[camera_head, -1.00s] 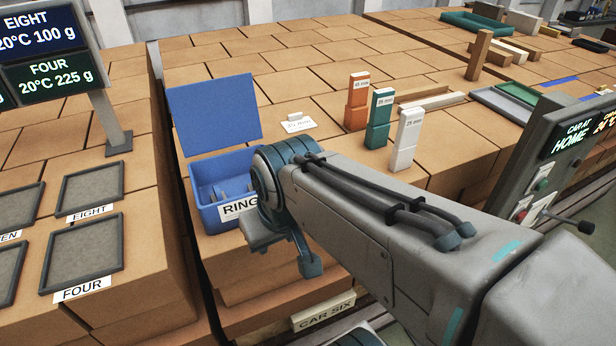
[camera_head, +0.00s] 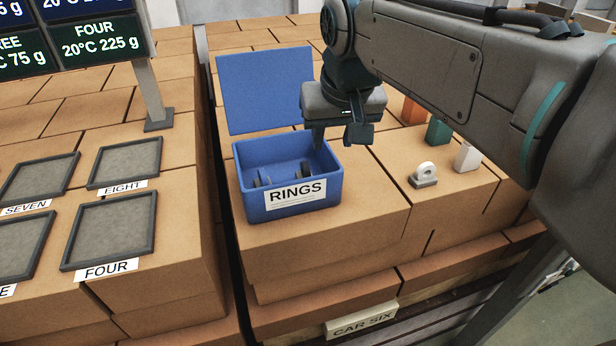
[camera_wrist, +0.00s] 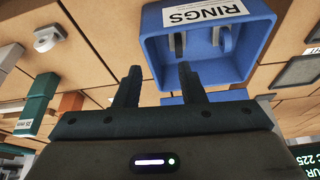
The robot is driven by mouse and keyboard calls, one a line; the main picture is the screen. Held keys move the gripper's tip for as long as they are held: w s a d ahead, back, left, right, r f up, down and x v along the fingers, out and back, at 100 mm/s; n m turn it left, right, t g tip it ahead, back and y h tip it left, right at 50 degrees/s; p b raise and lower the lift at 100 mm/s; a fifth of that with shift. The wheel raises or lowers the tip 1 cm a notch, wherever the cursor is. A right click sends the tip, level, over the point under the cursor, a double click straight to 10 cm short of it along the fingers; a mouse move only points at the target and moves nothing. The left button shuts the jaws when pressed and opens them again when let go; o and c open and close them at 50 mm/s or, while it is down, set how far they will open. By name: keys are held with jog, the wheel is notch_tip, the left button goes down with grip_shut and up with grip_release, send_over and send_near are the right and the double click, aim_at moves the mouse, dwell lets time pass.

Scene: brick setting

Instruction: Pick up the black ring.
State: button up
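The open blue box (camera_head: 255,208) labelled RINGS stands at the middle of the head view, its lid raised behind it.
A pale ring on a small block (camera_head: 426,174) stands right of the box. White (camera_head: 467,157), green (camera_head: 438,131) and orange blocks stand behind it. Several grey trays (camera_head: 112,228) lie on the left surface across a gap. The raised lid (camera_head: 265,88) stands close to my arm.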

aim_at(306, 165)
jog(key=w+a+f, duration=0.1)
jog(key=f, duration=0.1)
jog(key=w+a+f, duration=0.1)
jog(key=w+f, duration=0.1)
jog(key=w+a+f, duration=0.2)
jog(key=shift+w+f+b, duration=0.2)
jog(key=shift+b, duration=0.15)
jog(key=shift+s+p+x, duration=0.15)
jog(key=shift+p+x, duration=0.05)
jog(key=shift+x, duration=1.2)
jog(key=shift+s+p+x, duration=0.15)
jog(key=shift+s+x, duration=0.05)
jog(key=shift+x, duration=1.2)
jog(key=shift+f, duration=0.1)
grip_shut()
